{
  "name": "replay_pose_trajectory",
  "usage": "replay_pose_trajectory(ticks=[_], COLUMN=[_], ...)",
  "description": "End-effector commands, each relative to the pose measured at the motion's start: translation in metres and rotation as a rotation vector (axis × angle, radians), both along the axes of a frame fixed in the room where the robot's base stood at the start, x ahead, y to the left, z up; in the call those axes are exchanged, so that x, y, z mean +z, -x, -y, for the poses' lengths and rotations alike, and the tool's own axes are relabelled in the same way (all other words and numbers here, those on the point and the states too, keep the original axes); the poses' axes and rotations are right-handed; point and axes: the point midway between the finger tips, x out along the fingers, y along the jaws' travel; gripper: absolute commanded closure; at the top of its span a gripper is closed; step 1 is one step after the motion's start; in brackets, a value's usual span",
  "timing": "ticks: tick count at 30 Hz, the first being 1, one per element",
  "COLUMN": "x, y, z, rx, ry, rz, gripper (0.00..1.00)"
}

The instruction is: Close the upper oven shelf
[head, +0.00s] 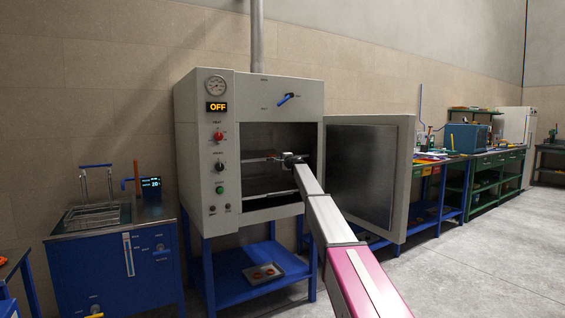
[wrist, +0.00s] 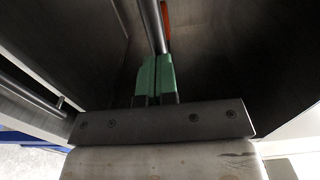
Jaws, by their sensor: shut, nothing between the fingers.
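The grey oven (head: 250,90) stands on a blue frame with its door (head: 365,175) swung wide open to the right. In its dark chamber an upper shelf (head: 258,160) shows as a thin light edge, partly hidden by my arm. My gripper (head: 291,158) is at the chamber opening, at about the upper shelf's height. In the wrist view its green fingers (wrist: 155,74) are shut together with nothing between them. A metal bar (wrist: 152,25) runs away just beyond the fingertips; I cannot tell whether they touch it.
A lower shelf edge (head: 270,195) shows below. In the wrist view another bar (wrist: 30,95) lies at the left and an orange piece (wrist: 165,20) lies beyond the fingers. A blue bath unit (head: 115,250) stands left; workbenches (head: 450,175) stand right. The floor at right is clear.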

Motion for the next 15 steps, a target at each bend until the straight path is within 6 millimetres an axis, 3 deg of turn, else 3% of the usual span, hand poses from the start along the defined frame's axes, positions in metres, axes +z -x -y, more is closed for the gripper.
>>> replay_pose_trajectory(ticks=[15], x=[0.0033], y=[-0.0085], z=[-0.0041], rx=[-0.002], ry=[-0.002], rz=[0.003], gripper=[1.0])
